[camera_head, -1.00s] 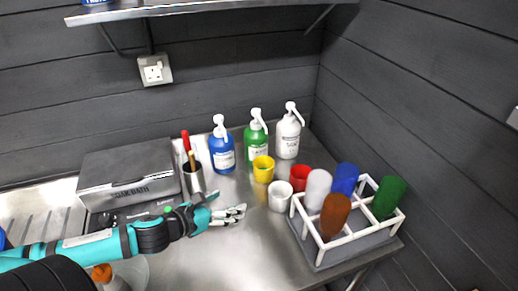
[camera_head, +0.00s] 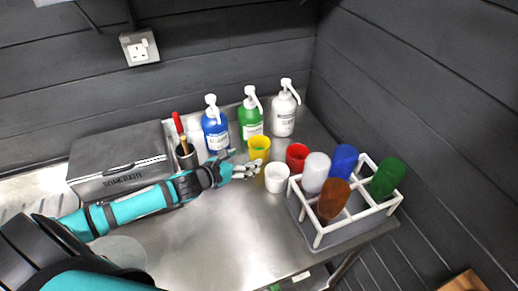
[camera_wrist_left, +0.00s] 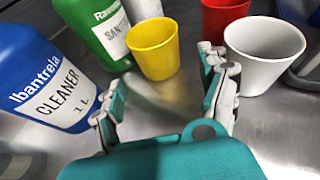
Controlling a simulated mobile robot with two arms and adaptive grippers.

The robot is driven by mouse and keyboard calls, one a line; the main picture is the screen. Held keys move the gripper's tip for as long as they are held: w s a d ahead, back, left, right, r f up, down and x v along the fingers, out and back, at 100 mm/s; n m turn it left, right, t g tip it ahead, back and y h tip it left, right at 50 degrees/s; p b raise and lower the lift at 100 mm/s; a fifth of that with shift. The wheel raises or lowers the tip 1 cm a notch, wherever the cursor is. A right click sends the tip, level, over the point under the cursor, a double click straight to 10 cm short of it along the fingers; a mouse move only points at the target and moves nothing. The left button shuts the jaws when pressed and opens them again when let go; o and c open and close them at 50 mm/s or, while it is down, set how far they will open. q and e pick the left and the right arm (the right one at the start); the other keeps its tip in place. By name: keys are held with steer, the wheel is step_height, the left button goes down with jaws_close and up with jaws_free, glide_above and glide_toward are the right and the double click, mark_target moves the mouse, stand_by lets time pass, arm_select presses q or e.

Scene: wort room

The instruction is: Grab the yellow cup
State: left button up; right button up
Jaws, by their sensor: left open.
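The yellow cup (camera_head: 259,147) stands upright on the metal table in front of the green bottle, with a white cup (camera_head: 277,178) and a red cup (camera_head: 297,155) to its right. My left gripper (camera_head: 246,170) is open and empty, just in front of the yellow cup and left of the white cup. In the left wrist view the yellow cup (camera_wrist_left: 153,48) is ahead, between the lines of the two open fingers (camera_wrist_left: 163,95), and not touched as far as I can see. My right gripper is not in view.
Blue (camera_head: 215,130), green (camera_head: 250,118) and white (camera_head: 283,112) pump bottles stand behind. A rack (camera_head: 350,225) with several coloured cups is at right. A grey box (camera_head: 121,162) and a holder with tools (camera_head: 187,156) are at left. The front table is clear.

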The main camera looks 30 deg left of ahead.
mark_target(252, 154)
arm_select(q)
steer(key=shift+x, duration=1.1)
steer(key=x, duration=0.1)
steer(key=p+x, duration=0.1)
steer(key=x, duration=0.1)
steer(key=p+x, duration=0.1)
steer(key=x, duration=0.1)
steer(key=shift+w+a+r, duration=0.1)
steer(key=shift+w+r, duration=0.1)
steer(key=shift+r, duration=0.05)
steer(key=shift+w+f, duration=0.2)
steer(key=shift+s, duration=0.1)
steer(key=c, duration=1)
